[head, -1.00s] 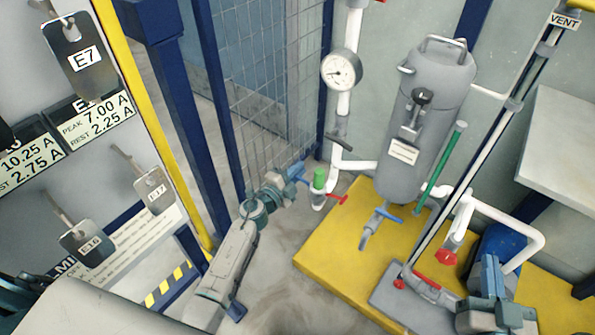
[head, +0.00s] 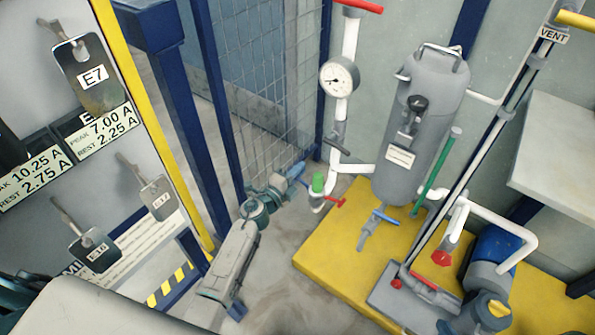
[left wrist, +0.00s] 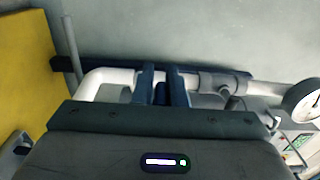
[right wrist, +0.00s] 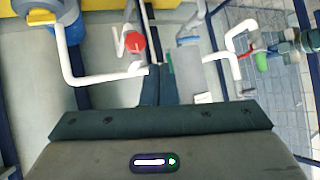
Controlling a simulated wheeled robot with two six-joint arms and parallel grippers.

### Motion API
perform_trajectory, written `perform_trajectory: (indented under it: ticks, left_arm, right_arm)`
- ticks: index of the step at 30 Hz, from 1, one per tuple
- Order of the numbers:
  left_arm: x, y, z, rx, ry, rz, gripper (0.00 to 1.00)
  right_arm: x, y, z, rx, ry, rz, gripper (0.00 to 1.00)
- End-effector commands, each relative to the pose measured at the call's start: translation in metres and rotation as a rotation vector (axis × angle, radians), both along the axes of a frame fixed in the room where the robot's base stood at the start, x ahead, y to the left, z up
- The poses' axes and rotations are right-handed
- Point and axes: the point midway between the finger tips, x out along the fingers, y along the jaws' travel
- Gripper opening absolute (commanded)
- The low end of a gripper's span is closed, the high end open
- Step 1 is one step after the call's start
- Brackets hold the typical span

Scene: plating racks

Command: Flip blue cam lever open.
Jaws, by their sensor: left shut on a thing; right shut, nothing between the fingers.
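A green-capped fitting (head: 318,183) stands on the pipe at the foot of the mesh fence, with a red lever (head: 336,202) out to its right. My left gripper (head: 298,171) is at the left side of this fitting. In the left wrist view its fingers (left wrist: 163,84) are apart, closed on a dark blue piece (left wrist: 160,94), which looks like the blue cam lever. The fingers hide most of it, so its angle cannot be told. My right gripper (right wrist: 159,84) is shut and empty in the right wrist view, near white pipework.
A grey tank (head: 423,130) stands on a yellow base (head: 335,245), with a blue valve handle (head: 385,219) beneath. A pressure gauge (head: 339,76) is on the white pipe above the fitting. A red cap (right wrist: 135,42) and pipes are close to my right gripper. The wire mesh (head: 265,90) is behind the left gripper.

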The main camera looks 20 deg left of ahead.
Motion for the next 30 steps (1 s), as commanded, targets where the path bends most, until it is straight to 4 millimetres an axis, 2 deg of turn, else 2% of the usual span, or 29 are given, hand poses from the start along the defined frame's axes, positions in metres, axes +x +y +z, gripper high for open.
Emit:
perform_trajectory:
  ticks: [2, 3, 6, 17, 22, 30]
  left_arm:
    - [0.000, -0.001, 0.001, -0.004, -0.002, -0.002, 0.00]
    - [0.000, -0.001, 0.001, -0.004, -0.002, -0.002, 0.16]
    - [0.000, -0.001, 0.001, -0.004, -0.001, -0.002, 0.33]
    - [-0.005, 0.002, 0.000, -0.001, 0.000, -0.001, 0.33]
    - [-0.030, 0.010, 0.000, -0.001, 0.003, -0.001, 0.33]
    - [-0.080, 0.028, 0.000, -0.001, 0.001, -0.002, 0.33]
  right_arm:
    - [0.000, 0.000, 0.000, 0.000, -0.001, 0.000, 0.00]
    - [0.000, 0.000, 0.000, 0.000, -0.001, 0.000, 0.00]
    - [0.000, 0.000, 0.000, 0.000, -0.002, 0.000, 0.00]
    - [0.000, 0.000, 0.001, 0.000, 0.003, 0.000, 0.00]
    - [-0.013, 0.002, -0.008, -0.002, 0.087, 0.012, 0.00]
    - [-0.013, 0.000, -0.006, -0.019, 0.109, 0.018, 0.00]
